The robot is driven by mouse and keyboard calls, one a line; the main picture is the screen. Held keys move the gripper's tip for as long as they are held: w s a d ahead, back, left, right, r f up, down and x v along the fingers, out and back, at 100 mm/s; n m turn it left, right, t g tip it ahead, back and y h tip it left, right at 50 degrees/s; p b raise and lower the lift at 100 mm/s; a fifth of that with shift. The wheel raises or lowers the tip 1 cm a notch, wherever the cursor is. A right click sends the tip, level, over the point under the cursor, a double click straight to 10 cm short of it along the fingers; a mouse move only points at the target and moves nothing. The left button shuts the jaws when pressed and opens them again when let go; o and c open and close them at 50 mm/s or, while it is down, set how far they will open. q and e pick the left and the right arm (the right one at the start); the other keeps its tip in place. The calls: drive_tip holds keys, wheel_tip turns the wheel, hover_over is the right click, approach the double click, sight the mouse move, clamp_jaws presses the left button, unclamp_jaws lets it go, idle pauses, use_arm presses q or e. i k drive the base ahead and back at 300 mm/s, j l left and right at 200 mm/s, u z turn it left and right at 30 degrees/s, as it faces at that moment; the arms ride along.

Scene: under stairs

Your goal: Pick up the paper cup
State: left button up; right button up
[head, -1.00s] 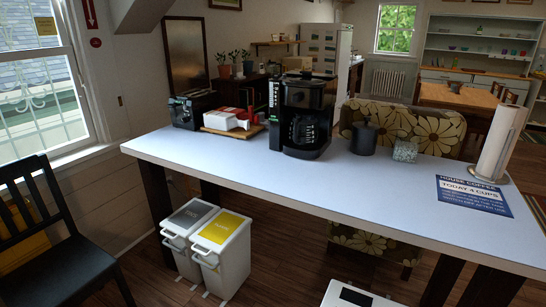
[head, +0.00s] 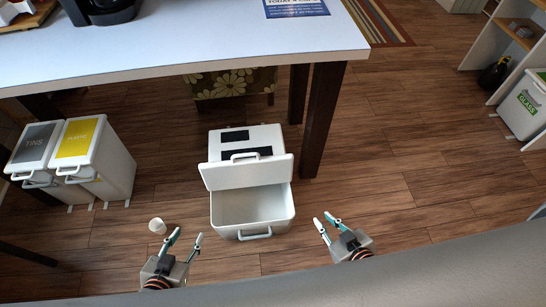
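A small white paper cup (head: 157,226) is on the wooden floor, left of an open white bin (head: 252,207). My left gripper (head: 186,239) is just right of the cup and nearer to me in the picture, with its two fingers spread and nothing between them. My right gripper (head: 327,223) is right of the open bin, also with fingers spread and empty. Neither gripper touches the cup.
The white table (head: 200,40) spans the upper left, with a dark leg (head: 322,118) behind the bin. Bins labelled tins (head: 34,148) and yellow-lidded (head: 77,140) stand at left. A glass bin (head: 525,104) stands at far right.

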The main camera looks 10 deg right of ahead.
sight(156, 225)
drive_tip(key=u, duration=1.3)
drive_tip(key=z, duration=1.25)
drive_tip(key=k+z, duration=0.25)
drive_tip(key=k+l+z, duration=0.15)
drive_tip(key=k+z, duration=0.15)
drive_tip(key=i+j, duration=0.1)
drive_tip(key=j, duration=0.25)
drive_tip(key=i+j, duration=0.15)
drive_tip(key=j, duration=0.2)
drive_tip(key=i+j, duration=0.1)
drive_tip(key=j, duration=0.3)
drive_tip(key=i+j, duration=0.15)
drive_tip(key=j, duration=0.2)
drive_tip(key=i+j, duration=0.1)
drive_tip(key=j, duration=0.25)
